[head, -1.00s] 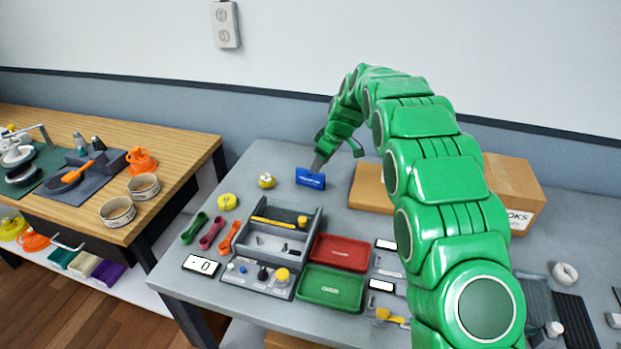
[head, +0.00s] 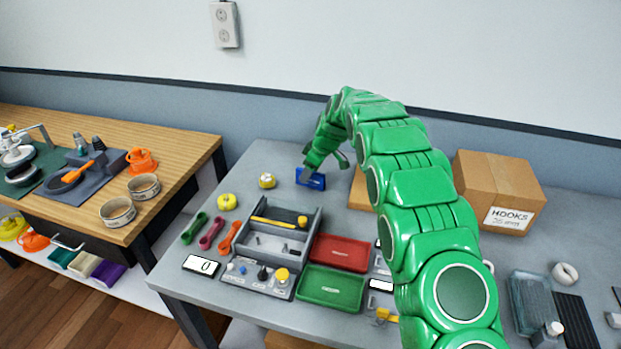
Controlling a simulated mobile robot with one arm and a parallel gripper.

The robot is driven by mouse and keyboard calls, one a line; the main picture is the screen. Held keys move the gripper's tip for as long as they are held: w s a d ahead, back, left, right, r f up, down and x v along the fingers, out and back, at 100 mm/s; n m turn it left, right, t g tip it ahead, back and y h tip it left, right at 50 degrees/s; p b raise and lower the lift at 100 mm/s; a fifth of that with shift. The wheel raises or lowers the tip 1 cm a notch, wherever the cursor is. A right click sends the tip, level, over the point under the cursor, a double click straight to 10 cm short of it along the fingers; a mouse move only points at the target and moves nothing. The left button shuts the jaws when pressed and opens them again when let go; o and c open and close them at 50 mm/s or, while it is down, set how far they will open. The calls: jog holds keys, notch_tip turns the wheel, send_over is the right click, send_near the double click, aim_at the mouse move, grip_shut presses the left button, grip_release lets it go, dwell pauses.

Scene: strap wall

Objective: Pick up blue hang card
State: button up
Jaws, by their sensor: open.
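The blue hang card (head: 304,181) lies on the grey table, toward its back left, behind the grey organizer. My gripper (head: 322,166) is open and low over the card. One finger comes down over the card's upper middle and covers part of it, and the other finger is to the right. I cannot tell whether the finger touches the card.
A grey organizer (head: 246,242), a red tray (head: 340,254) and a green tray (head: 331,287) stand in front of the card. A yellow-topped item (head: 267,181) is close on its left. Cardboard boxes (head: 497,190) stand to the right.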

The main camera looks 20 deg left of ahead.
jog(key=shift+x, duration=1.5)
jog(key=shift+c, duration=0.3)
grip_shut()
jog(key=shift+r, duration=0.15)
